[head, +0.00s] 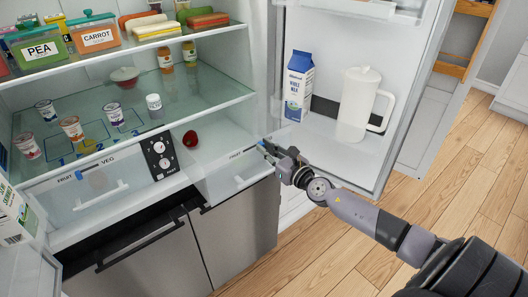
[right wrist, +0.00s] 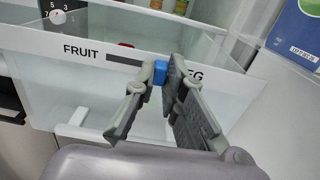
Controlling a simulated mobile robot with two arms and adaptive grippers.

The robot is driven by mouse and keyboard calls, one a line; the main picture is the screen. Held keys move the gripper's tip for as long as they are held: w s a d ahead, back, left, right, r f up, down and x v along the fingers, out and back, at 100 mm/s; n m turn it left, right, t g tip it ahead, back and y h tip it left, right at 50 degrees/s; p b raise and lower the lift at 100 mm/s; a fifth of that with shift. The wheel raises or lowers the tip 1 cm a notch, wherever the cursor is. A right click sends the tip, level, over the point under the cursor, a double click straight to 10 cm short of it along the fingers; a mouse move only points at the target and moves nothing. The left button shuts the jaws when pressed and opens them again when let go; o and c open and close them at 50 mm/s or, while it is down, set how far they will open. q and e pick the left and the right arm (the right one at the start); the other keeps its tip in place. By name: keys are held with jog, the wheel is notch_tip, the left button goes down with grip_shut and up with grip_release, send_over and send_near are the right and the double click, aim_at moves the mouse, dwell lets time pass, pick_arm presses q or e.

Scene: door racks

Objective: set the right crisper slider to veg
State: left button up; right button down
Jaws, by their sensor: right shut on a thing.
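The right crisper drawer (head: 222,184) has a clear front with a FRUIT label at the left end of a dark slot. In the right wrist view the drawer front (right wrist: 85,82) fills the middle. The blue slider knob (right wrist: 160,72) sits at the VEG end of the slot, and the bare slot shows to its left. My right gripper (head: 268,150) is at the drawer's right end. In the right wrist view my right gripper (right wrist: 162,80) has its fingers on both sides of the knob, shut on it. The fingers hide part of the VEG label. My left gripper is out of view.
A left crisper drawer (head: 110,196) and a dial panel (head: 160,156) are beside it. A red round item (head: 190,139) is behind the right drawer's front. The open fridge door (head: 375,150) holds a milk carton (head: 298,86) and a white pitcher (head: 357,105), close to my right arm.

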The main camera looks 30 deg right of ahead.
jog(key=c, duration=2.1)
grip_release()
jog(key=shift+d+r, duration=0.1)
jog(key=o, duration=0.5)
jog(key=shift+d, duration=0.25)
jog(key=shift+c, duration=0.2)
jog(key=shift+a, duration=0.1)
jog(key=shift+a, duration=0.15)
jog(key=s+d, duration=0.1)
jog(key=s, duration=1.1)
